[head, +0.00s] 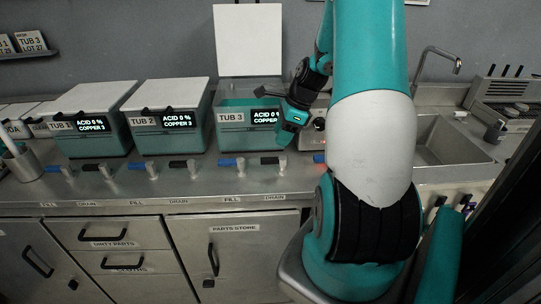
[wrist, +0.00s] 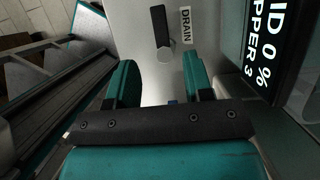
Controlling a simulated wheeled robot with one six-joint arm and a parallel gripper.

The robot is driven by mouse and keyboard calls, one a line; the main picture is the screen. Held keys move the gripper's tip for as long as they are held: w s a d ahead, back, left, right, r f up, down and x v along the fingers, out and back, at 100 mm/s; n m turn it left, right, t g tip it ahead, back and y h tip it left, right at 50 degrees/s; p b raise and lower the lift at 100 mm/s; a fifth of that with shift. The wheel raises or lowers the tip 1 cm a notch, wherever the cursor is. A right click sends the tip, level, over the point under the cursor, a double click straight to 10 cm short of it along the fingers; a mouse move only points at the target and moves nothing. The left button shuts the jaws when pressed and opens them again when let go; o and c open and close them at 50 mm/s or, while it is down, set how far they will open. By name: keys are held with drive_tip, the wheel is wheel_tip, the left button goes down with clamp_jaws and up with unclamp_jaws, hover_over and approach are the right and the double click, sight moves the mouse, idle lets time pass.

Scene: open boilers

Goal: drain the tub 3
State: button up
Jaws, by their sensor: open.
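Tub 3 (head: 229,140) is a teal tub with its white lid (head: 248,40) raised upright; its display (head: 264,118) is partly hidden by my gripper and reads acid 0 %. The black-handled drain valve (head: 274,161) sits on the counter front below it. In the wrist view, the drain handle (wrist: 158,27) lies beside the DRAIN label (wrist: 186,26), just beyond my fingertips. My gripper (wrist: 160,80) is open, with nothing between its fingers at the handle.
Tub 2 (head: 168,137) and tub 1 (head: 92,138), both lidded, are further left. A sink (head: 440,150) with a tap is at right.

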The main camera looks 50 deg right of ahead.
sight(269, 159)
drive_tip(key=x, duration=0.8)
drive_tip(key=shift+a+f+p, duration=0.1)
drive_tip(key=shift+f+p, duration=0.1)
drive_tip(key=shift+p, duration=0.15)
drive_tip(key=shift+c, duration=0.2)
clamp_jaws()
